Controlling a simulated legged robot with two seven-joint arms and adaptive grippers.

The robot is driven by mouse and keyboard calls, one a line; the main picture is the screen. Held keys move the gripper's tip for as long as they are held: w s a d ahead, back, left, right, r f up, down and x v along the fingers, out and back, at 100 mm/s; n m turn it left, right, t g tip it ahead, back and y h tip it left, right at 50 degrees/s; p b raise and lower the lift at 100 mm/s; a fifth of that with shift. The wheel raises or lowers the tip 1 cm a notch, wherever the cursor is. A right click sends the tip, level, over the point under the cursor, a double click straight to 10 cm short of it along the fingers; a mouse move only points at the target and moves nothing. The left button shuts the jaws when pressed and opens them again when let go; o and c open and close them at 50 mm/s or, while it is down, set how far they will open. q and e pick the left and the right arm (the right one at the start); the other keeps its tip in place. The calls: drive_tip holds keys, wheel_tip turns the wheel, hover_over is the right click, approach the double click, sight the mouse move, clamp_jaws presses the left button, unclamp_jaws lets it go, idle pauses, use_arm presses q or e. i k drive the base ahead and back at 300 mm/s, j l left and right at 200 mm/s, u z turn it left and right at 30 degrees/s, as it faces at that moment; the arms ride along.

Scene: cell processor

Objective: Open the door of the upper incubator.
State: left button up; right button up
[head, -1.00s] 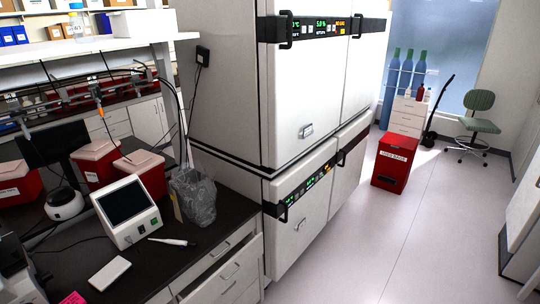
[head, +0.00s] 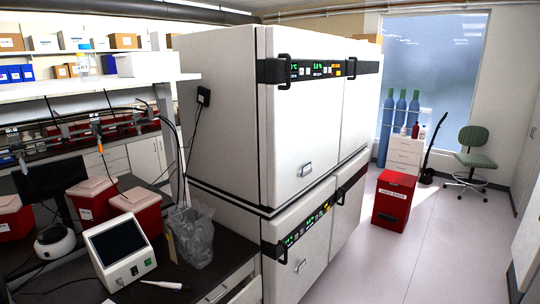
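The upper incubator (head: 305,130) is a large white cabinet in the middle of the head view, stacked on the lower incubator (head: 300,248). Its near door is closed. A black band with a lit green and orange display (head: 318,70) crosses its top, with a black upright handle (head: 284,71) at the left end. A small metal latch (head: 304,169) sits low on the door. A second upper unit or door stands beside it to the right, also closed. Neither of my grippers is in view.
A dark-topped bench with a screen device (head: 120,252), a bagged bin (head: 190,236) and red boxes (head: 138,207) stands at the left. Clear floor (head: 370,265) lies right of the incubators. A red bin (head: 393,200), gas cylinders (head: 399,120) and a green chair (head: 473,155) stand farther back.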

sight(299, 117)
drive_tip(key=i+l+u, duration=0.1)
drive_tip(key=u, duration=0.2)
drive_tip(key=l+u, duration=0.2)
drive_tip(key=u, duration=0.15)
drive_tip(key=i+l+u, duration=0.2)
drive_tip(key=l, duration=0.6)
drive_tip(key=i+l+u, duration=0.15)
drive_tip(key=l, duration=0.65)
drive_tip(key=l+u, duration=0.2)
drive_tip(key=l, duration=0.6)
